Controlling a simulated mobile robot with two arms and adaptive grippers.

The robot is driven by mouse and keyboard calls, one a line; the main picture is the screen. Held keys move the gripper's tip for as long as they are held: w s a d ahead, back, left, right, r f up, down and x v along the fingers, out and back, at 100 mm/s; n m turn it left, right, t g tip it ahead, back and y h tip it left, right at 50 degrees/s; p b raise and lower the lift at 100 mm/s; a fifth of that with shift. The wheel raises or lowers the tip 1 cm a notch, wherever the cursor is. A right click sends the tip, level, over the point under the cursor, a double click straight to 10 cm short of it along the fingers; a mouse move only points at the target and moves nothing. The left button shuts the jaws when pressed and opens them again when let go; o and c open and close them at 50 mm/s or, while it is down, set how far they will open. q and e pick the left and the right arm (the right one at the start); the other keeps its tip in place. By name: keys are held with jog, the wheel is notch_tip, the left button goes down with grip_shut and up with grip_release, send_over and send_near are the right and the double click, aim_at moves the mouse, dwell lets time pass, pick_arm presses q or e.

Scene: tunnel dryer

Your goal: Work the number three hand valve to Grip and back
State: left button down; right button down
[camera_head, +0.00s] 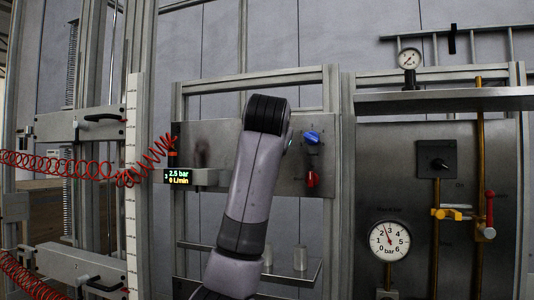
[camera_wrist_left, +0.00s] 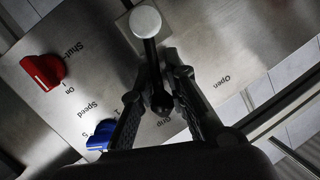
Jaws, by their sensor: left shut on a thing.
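The hand valve lever (camera_wrist_left: 152,60) shows in the left wrist view as a dark bar with a pale round cap at its upper end. My left gripper (camera_wrist_left: 158,85) is shut on this lever, one finger on each side. The lever's dark lower end lies just above the partly covered lettering "Grip"; "Open" stands to the right. The valve sits on the metal panel (camera_head: 205,140), by a display (camera_head: 178,177) reading 3, 2.5 bar and 0 L/min. In the head view my own arm hides the lever and the left gripper. My right gripper is not in view.
A blue knob (camera_head: 312,137) and a red knob (camera_head: 313,180) sit close to the right of my arm. A shelf (camera_head: 300,268) with small metal cylinders lies below. A large gauge (camera_head: 389,241) and yellow pipes are farther right; red coiled hoses (camera_head: 60,165) hang left.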

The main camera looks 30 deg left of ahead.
pick_arm(q)
jog(key=shift+d+m+y+b, duration=0.3)
jog(key=shift+d+m+b, duration=0.1)
jog(key=shift+m, duration=0.4)
jog(key=shift+w+f, duration=0.1)
jog(key=c, duration=1.9)
grip_release()
jog(key=shift+o, duration=0.9)
jog(key=shift+d, duration=0.25)
jog(key=shift+a, duration=0.1)
jog(key=shift+s, duration=0.25)
jog(key=v, duration=1.1)
jog(key=shift+s+d+f, duration=0.15)
jog(key=shift+s+d, duration=0.05)
jog(key=shift+d, duration=0.1)
